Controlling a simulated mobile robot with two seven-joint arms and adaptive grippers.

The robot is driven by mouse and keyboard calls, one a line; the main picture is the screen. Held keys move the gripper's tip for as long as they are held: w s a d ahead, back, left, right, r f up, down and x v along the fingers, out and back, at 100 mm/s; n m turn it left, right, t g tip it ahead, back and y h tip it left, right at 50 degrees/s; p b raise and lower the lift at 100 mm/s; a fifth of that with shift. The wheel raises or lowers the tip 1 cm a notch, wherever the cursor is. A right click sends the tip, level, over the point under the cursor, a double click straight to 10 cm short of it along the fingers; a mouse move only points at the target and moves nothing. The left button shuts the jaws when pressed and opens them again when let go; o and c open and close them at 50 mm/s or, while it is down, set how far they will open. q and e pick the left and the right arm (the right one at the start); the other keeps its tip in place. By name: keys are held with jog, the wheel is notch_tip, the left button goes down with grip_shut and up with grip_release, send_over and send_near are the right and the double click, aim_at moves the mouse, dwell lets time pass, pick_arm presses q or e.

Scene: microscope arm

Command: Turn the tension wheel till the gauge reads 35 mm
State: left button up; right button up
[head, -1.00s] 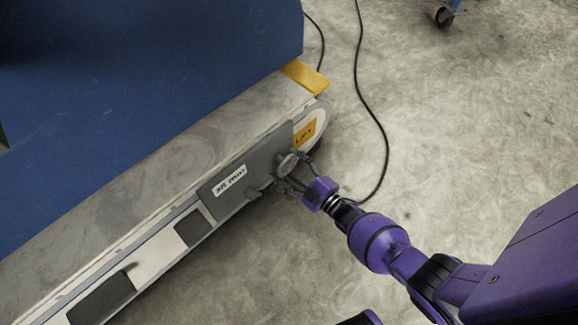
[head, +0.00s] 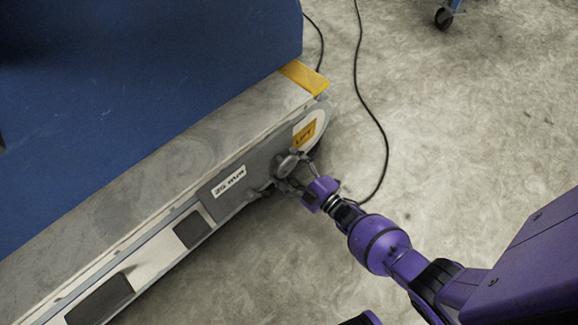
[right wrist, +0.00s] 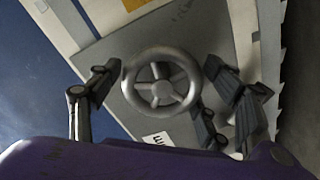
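The tension wheel is a grey spoked handwheel (right wrist: 161,82) on a grey plate at the conveyor's end. It shows small in the head view (head: 287,163), partly hidden by my fingers. A narrow gap seems to show at the right fingertip; contact at the left is unclear. My right gripper also shows in the head view (head: 296,178). My left gripper is not in view.
The conveyor (head: 150,185) has a grey side frame with a yellow corner piece (head: 305,77) and a yellow label (head: 304,134). A blue surface (head: 140,70) lies behind it. A black cable (head: 380,130) runs over the open concrete floor.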

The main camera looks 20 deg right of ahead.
jog(key=shift+o, duration=1)
jog(key=shift+s, duration=0.1)
jog(key=shift+s+d+f, duration=0.1)
jog(key=shift+s+d, duration=0.05)
jog(key=shift+s, duration=0.2)
jog(key=v, duration=1.1)
